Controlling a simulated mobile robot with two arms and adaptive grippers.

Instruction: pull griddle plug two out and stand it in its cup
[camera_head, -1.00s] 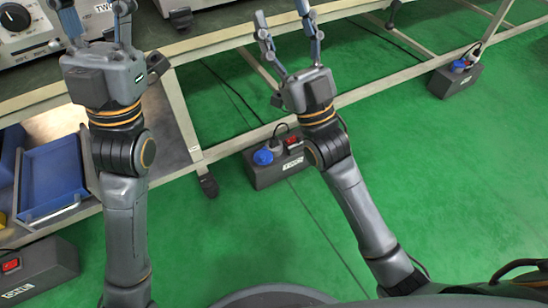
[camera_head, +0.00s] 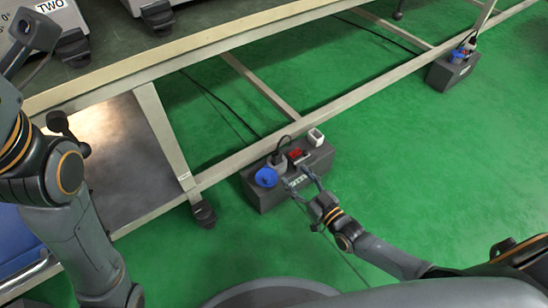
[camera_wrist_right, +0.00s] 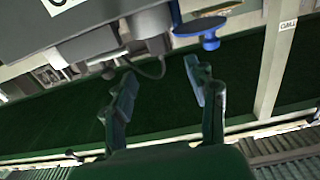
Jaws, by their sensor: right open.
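The dark power box (camera_head: 272,196) stands on the green floor under the bench rail, a blue cup (camera_head: 266,178) at its left end.
A red switch (camera_head: 296,154) and a white block (camera_head: 316,137) sit at the box's right. The bench rail (camera_head: 225,170) runs just behind it, with a caster (camera_head: 203,213) at left. Another box (camera_head: 449,72) stands far right. The floor at right is clear.

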